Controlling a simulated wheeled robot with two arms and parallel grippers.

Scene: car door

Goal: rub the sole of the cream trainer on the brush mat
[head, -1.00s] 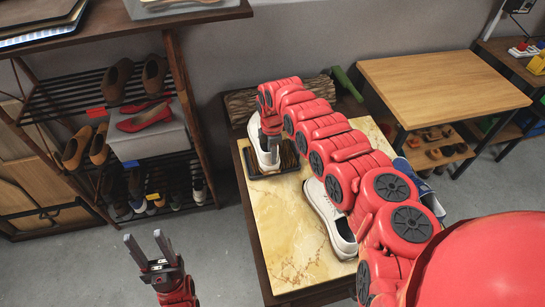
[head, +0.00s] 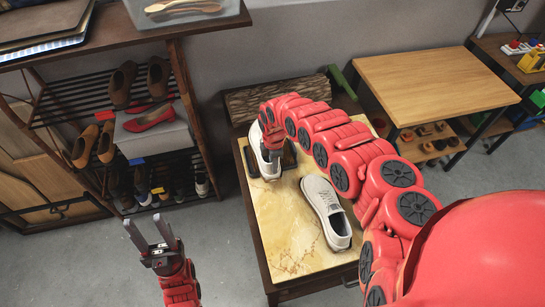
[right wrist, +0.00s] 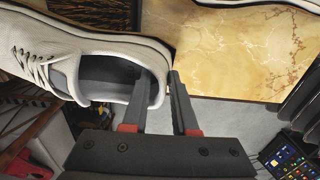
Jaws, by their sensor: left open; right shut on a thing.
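A cream trainer (head: 262,160) is over the dark brush mat (head: 289,156) at the table's far left, toe pointing away. My right gripper (head: 270,148) is shut on its heel; the right wrist view shows one finger inside the shoe (right wrist: 110,47) and one outside. The bristles of the mat (right wrist: 95,10) show beyond the shoe in that view. The sole is hidden, so I cannot tell whether it touches the mat. A second cream trainer (head: 325,208) lies on the marbled tabletop, nearer me. My left gripper (head: 150,234) is open and empty, left of the table.
The marbled table (head: 275,235) is clear at its near left. A shoe rack (head: 150,120) with several shoes stands at the left. A log (head: 278,98) lies behind the table. A wooden table (head: 435,85) stands at the back right. My right arm crosses over the marbled table.

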